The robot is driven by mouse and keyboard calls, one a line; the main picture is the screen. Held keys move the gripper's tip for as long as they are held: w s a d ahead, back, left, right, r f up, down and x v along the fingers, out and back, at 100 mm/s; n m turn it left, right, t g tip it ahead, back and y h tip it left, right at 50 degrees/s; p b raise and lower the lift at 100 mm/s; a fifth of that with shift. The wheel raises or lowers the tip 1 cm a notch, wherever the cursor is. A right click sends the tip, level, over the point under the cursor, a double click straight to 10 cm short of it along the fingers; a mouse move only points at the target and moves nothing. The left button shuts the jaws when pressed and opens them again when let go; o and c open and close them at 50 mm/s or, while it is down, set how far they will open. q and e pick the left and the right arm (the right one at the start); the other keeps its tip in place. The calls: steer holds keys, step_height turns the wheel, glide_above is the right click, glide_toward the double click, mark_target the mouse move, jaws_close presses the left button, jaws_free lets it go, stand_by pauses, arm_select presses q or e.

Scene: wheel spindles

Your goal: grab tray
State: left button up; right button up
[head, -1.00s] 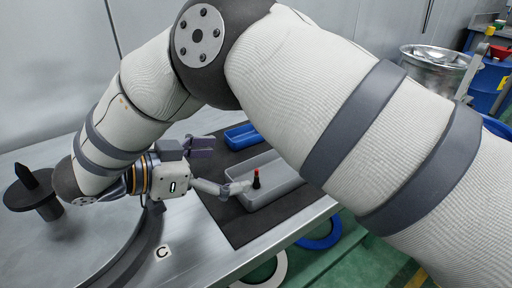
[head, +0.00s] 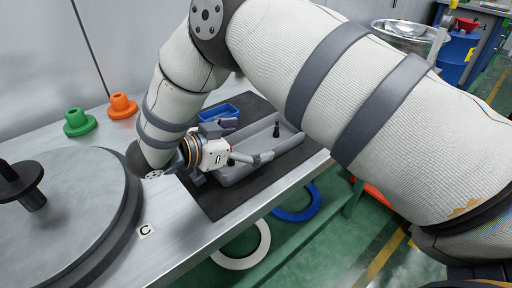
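A grey tray (head: 289,141) lies on the dark mat on the metal table. A small dark upright piece (head: 276,130) stands in it. My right gripper (head: 251,141) is at the tray's left part, with its fingers spread apart. One finger reaches along the tray's near side and the other is toward the far side. I cannot tell whether either finger touches the tray. The gripper and my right arm hide part of the tray. My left gripper is not in view.
A blue tray (head: 222,113) lies just behind the grey one. Green (head: 78,122) and orange (head: 122,106) flanged pieces stand at the back left. A large round grey disc (head: 75,215) fills the left. White (head: 244,246) and blue (head: 300,204) rings lie below the table edge.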

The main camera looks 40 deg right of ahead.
steer(key=c, duration=0.8)
steer(key=shift+c, duration=0.2)
steer(key=shift+r, duration=0.15)
